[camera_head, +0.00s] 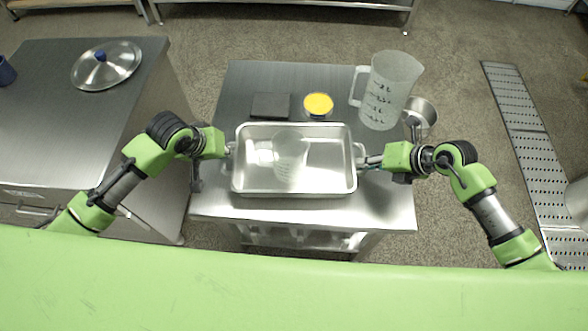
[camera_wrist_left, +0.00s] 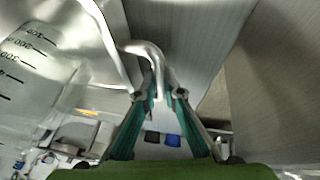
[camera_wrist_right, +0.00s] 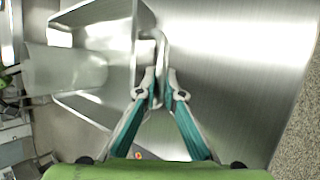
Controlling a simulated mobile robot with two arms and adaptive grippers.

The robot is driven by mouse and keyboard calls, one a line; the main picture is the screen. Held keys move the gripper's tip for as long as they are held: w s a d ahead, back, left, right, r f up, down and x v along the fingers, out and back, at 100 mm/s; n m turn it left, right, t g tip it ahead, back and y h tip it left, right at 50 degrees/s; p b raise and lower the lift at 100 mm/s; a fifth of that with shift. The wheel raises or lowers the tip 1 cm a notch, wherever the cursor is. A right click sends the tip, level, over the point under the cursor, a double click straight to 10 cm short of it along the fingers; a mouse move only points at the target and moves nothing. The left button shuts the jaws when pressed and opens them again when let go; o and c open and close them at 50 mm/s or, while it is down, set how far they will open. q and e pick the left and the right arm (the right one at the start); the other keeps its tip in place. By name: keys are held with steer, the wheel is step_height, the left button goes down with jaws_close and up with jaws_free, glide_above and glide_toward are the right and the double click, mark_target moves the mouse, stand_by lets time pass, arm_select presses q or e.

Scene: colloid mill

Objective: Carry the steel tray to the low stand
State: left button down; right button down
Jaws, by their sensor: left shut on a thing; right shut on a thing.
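The steel tray (camera_head: 244,187) is a shallow rectangular pan in front of me, over the near part of a steel table (camera_head: 385,205). A translucent beaker (camera_head: 290,158) is inside it; the right wrist view also shows it (camera_wrist_right: 65,70). My left gripper (camera_head: 230,149) is shut on the tray's left handle (camera_wrist_left: 148,52). My right gripper (camera_head: 364,163) is shut on its right handle (camera_wrist_right: 161,45). The tray looks about level. I cannot tell whether its bottom touches the table. I cannot tell which surface is the low stand.
Behind the tray are a dark block (camera_head: 270,105), a yellow-topped dish (camera_head: 318,104), a large measuring jug (camera_head: 385,95) and a metal cup (camera_head: 424,115). A steel counter (camera_head: 50,130) at left bears a lid (camera_head: 106,65). A floor grate (camera_head: 525,130) runs at right.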

arm_select(q)
steer(key=shift+f+b, duration=0.4)
steer(key=shift+f, duration=0.1)
arm_select(e)
steer(key=shift+f, duration=0.55)
arm_select(q)
steer(key=c, duration=2.2)
jaws_free()
steer(key=shift+r, duration=0.1)
arm_select(e)
steer(key=c, duration=2.2)
jaws_free()
steer(key=shift+r, duration=0.1)
arm_select(q)
steer(key=shift+o, duration=0.2)
arm_select(e)
steer(key=shift+o, duration=0.2)
steer(key=shift+r, duration=0.15)
arm_select(q)
steer(key=v, duration=0.8)
arm_select(e)
steer(key=v, duration=1.2)
